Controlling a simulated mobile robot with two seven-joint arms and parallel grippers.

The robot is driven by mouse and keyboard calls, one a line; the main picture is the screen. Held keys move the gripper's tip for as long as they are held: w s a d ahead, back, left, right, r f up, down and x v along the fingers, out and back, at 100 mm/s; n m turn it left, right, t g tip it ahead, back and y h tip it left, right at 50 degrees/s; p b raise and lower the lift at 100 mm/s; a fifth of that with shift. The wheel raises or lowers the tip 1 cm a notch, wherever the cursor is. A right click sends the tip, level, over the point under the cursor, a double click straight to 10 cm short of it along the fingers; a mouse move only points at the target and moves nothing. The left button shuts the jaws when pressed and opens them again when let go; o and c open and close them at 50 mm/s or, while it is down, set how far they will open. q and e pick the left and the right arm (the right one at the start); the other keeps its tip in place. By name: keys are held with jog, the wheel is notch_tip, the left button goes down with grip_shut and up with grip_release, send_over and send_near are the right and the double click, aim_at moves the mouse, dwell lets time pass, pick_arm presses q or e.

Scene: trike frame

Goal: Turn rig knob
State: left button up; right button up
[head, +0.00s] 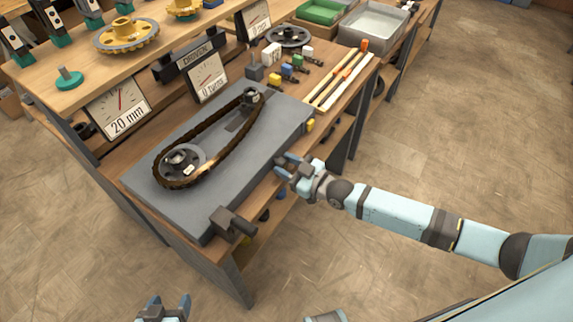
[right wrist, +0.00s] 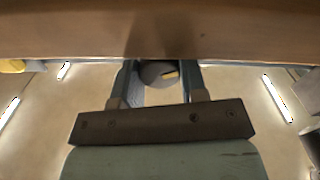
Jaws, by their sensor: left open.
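A round dark grey knob (right wrist: 157,73) with a yellow mark shows between the fingers of my right gripper (right wrist: 160,80) in the right wrist view. It fills most of the gap; whether both fingers press on it is unclear. In the head view my right gripper (head: 285,167) is at the right edge of the grey rig plate (head: 270,135), and the knob there is hidden by it. A chain loop (head: 222,133) runs round two sprockets on the plate. My left gripper (head: 168,302) is open and empty at the bottom edge, away from the bench.
A dark block (head: 232,222) sticks out at the plate's near corner. A yellow piece (head: 310,124) is on the plate's right edge. Gauges reading "20 mm" (head: 119,107) and "0 turns" (head: 207,79) stand behind. The floor to the right is clear.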

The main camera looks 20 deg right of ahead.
jog(key=shift+m, duration=1)
jog(key=o, duration=0.6)
jog(key=shift+o, duration=0.2)
jog(key=shift+s+d, duration=0.15)
jog(key=v, duration=1.3)
jog(key=shift+s, duration=0.15)
jog(key=shift+d, duration=0.1)
